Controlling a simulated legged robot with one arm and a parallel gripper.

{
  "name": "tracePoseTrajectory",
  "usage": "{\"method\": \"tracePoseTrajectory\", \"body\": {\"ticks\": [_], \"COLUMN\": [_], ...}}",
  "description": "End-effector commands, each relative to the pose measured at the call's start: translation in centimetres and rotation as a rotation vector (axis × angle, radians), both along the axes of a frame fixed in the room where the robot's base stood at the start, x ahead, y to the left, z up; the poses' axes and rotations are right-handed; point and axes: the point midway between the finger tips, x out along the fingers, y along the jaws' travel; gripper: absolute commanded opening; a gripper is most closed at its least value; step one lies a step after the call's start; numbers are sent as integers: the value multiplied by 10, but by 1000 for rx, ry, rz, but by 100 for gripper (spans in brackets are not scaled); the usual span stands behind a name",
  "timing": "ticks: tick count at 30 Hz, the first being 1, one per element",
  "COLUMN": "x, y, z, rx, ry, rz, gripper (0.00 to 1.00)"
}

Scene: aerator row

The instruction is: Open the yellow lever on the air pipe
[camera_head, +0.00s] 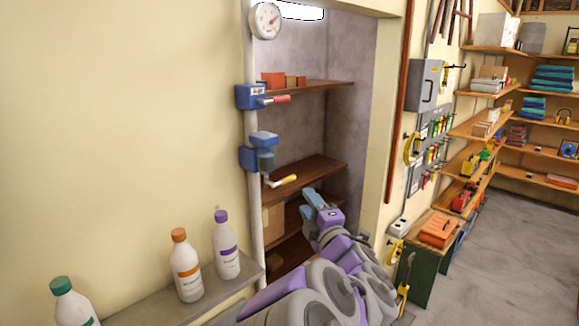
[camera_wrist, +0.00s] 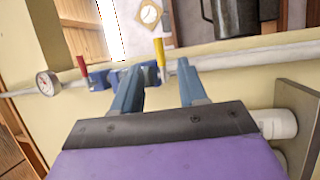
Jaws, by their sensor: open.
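The yellow lever (camera_head: 282,181) sticks out to the right from the lower fitting on the pale vertical air pipe (camera_head: 253,65) in the head view. In the wrist view the yellow lever (camera_wrist: 160,54) lies between the lines of my two blue fingertips, seemingly just past them. My gripper (camera_head: 311,203) is open and empty, to the lower right of the lever. It also shows in the wrist view (camera_wrist: 158,75), with a gap between the fingers. I cannot tell whether a finger touches the lever.
A red lever (camera_head: 276,99) on a blue valve (camera_head: 250,96) sits higher on the pipe, below a round gauge (camera_head: 266,20). A blue filter unit (camera_head: 262,148) is just above the yellow lever. Brown shelves (camera_head: 305,172) stand behind. Several bottles, one purple-capped (camera_head: 227,249), stand on a left ledge.

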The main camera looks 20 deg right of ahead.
Motion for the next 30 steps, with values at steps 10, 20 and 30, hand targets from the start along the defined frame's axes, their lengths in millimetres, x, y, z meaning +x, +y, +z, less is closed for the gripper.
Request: {"method": "tracePoseTrajectory", "body": {"ticks": [10, 20, 30], "x": [33, 78, 117], "y": [1, -7, -1], "z": [11, 15, 23], "rx": [-3, 1, -5], "ry": [0, -4, -3], "rz": [4, 4, 4], "gripper": [42, 42, 42]}}
